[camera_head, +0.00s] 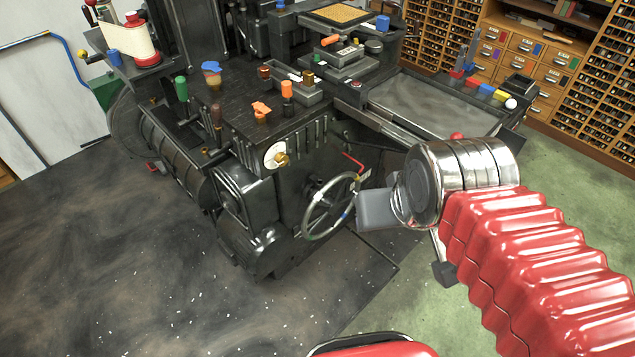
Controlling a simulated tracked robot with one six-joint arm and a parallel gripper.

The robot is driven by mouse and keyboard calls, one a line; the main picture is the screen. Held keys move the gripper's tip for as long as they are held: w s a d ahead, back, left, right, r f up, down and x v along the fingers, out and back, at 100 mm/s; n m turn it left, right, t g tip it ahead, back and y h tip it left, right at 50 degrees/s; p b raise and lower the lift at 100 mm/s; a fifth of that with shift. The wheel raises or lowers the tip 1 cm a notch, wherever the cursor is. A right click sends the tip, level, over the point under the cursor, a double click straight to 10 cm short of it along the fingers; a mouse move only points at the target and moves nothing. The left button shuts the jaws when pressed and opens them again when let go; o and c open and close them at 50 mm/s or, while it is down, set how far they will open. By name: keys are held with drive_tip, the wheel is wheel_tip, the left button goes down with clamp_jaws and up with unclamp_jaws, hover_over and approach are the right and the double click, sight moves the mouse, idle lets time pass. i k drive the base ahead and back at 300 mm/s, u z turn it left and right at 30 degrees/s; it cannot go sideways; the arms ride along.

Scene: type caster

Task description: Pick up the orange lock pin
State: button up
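Several orange things show, and I cannot tell for sure which is the lock pin. A squat orange piece (261,110) lies on the dark top of the casting machine (245,95), near its front edge. Just right of it stands an upright orange-topped knob (286,91). Another orange piece (330,41) lies farther back on a raised part of the machine. My gripper (410,238) is at the right, in front of and below the machine top, apart from all of these. My silver wrist hides much of it, so its opening cannot be made out.
A handwheel (331,206) and a red lever (353,162) stick out from the machine front, close left of my gripper. Green and brown handles rise at the machine's left. A grey tray table (425,103) extends right. Wooden drawers (530,60) stand behind. Floor at front left is clear.

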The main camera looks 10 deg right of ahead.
sight(287, 85)
drive_tip(key=z, duration=1.65)
drive_tip(key=i, duration=1.3)
drive_tip(key=u, duration=0.4)
